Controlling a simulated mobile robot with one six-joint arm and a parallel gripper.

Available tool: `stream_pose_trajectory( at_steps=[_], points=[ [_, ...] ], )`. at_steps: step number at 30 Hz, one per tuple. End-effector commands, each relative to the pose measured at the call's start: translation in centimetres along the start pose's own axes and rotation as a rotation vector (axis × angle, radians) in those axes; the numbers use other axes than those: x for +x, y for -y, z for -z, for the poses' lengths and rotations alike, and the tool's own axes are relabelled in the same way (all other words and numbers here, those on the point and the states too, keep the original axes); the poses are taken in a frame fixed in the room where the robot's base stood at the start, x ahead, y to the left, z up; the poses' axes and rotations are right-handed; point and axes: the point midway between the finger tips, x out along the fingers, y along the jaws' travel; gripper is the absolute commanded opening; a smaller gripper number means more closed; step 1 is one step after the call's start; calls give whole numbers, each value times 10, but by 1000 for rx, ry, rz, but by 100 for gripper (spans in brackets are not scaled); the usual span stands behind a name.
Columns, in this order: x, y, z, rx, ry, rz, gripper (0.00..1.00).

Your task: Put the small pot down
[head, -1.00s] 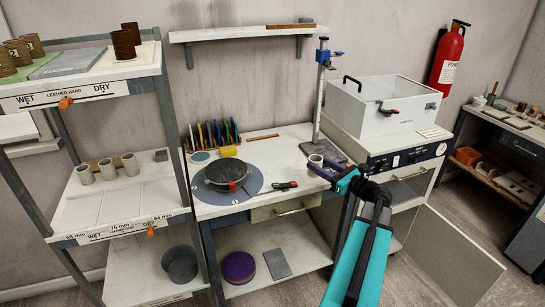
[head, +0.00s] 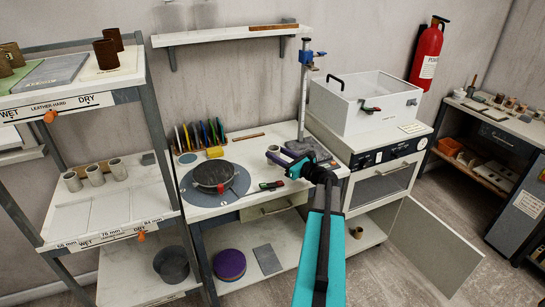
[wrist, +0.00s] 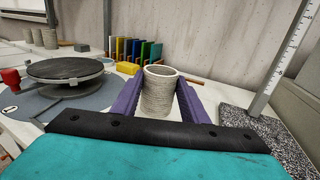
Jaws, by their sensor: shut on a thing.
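My gripper (head: 284,157) is over the right part of the white workbench (head: 245,157), left of the height gauge. In the wrist view its two purple fingers (wrist: 160,100) are shut on the sides of the small pot (wrist: 160,92). The pot is a pale grey, ridged, open-topped cylinder and stands upright. In the head view only a little of the pot shows between the fingers. The pot's base is hidden, so I cannot tell whether it touches the bench.
A banding wheel (head: 214,175) with a dark disc stands left of my gripper. The height gauge (head: 305,95) stands close on the right. Coloured upright tools (head: 200,135) and a yellow block (head: 215,152) are behind. Three similar pots (head: 95,174) stand on the left rack.

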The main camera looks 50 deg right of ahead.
Motion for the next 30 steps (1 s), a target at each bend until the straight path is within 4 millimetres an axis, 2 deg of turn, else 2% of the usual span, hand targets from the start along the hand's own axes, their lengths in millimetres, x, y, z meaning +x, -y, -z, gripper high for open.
stream_pose_trajectory(
  at_steps=[3,15,20,30],
  points=[
    [11,1,0,0,1,1,16],
    [14,-1,1,0,1,0,16],
    [26,-2,1,1,0,-3,16],
    [27,-1,30,2,0,-1,16]
  ],
)
